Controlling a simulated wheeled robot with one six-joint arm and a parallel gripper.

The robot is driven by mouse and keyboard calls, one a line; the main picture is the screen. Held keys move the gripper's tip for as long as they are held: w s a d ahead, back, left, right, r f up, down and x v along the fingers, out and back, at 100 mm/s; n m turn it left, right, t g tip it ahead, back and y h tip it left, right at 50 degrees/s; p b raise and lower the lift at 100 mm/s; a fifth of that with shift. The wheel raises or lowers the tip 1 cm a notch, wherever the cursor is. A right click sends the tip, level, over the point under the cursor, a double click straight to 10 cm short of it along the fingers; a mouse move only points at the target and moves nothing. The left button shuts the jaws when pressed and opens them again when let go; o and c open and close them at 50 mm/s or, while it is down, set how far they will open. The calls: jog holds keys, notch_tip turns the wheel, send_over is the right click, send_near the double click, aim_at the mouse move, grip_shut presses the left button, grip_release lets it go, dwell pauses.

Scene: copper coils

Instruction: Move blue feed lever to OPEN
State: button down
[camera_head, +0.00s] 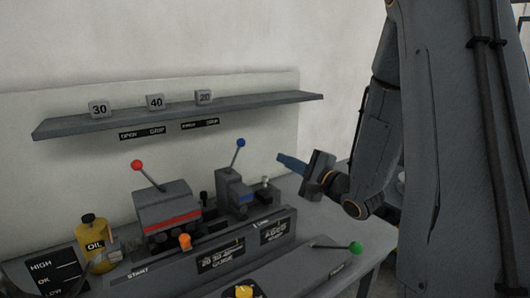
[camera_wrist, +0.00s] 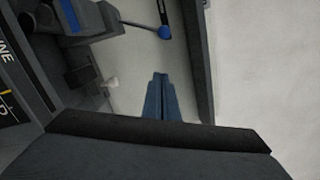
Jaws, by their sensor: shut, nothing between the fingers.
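The blue feed lever (camera_head: 236,152) is a thin rod with a blue ball knob (camera_head: 240,142). It rises from a grey block (camera_head: 234,188) on the bench and tilts slightly right at the top. My gripper (camera_head: 281,157) is shut and empty, to the right of the knob and a little lower in the head view, apart from it. In the wrist view the blue knob (camera_wrist: 164,32) is beyond the shut blue fingers (camera_wrist: 159,78), with a clear gap.
A red-knobbed lever (camera_head: 137,164) stands left on another machine block, and a green-knobbed lever (camera_head: 355,247) lies low at the front right. A wall shelf (camera_head: 180,114) holds blocks marked 30, 40 and 20. A yellow oil can (camera_head: 93,232) stands at left.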

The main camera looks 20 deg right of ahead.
aim_at(235, 157)
jog(key=w+a+r+p, duration=0.1)
jog(key=w+a+p, duration=0.3)
jog(key=w+a, duration=0.3)
jog(key=shift+w+a+r+p, duration=0.15)
jog(key=shift+w+r+p, duration=0.2)
jog(key=shift+w, duration=0.3)
jog(key=shift+a, duration=0.1)
